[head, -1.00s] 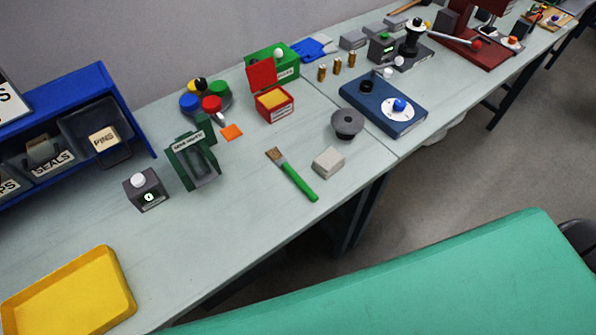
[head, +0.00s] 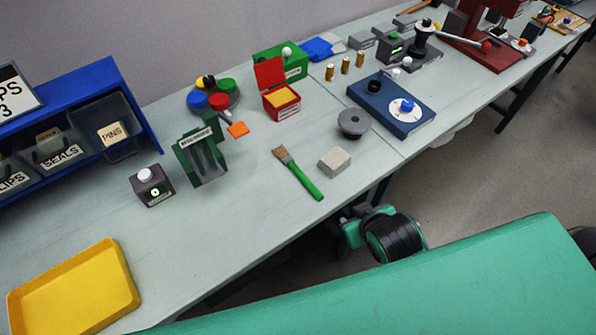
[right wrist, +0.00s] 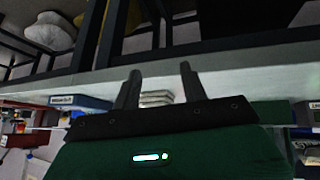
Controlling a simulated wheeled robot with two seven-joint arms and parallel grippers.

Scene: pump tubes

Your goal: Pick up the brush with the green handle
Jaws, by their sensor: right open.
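The brush (head: 297,172) lies flat on the grey-green bench in the head view. Its green handle (head: 309,186) points to the bench's front edge, and its tan bristles point to the back left. My right gripper (head: 354,228) shows as a green and black shape beyond the front edge, right of the handle and apart from it. Its fingertips are hard to make out there. In the right wrist view its two dark fingers (right wrist: 160,72) are spread, with nothing held, facing the bench edge. I cannot make out the brush in that view. My left gripper is out of view.
A pale grey block (head: 335,161) lies just right of the brush, with a dark round part (head: 353,122) behind it. A green stand (head: 203,160) is to the left. A yellow tray (head: 128,275) is at front left. The bench front of the brush is clear.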

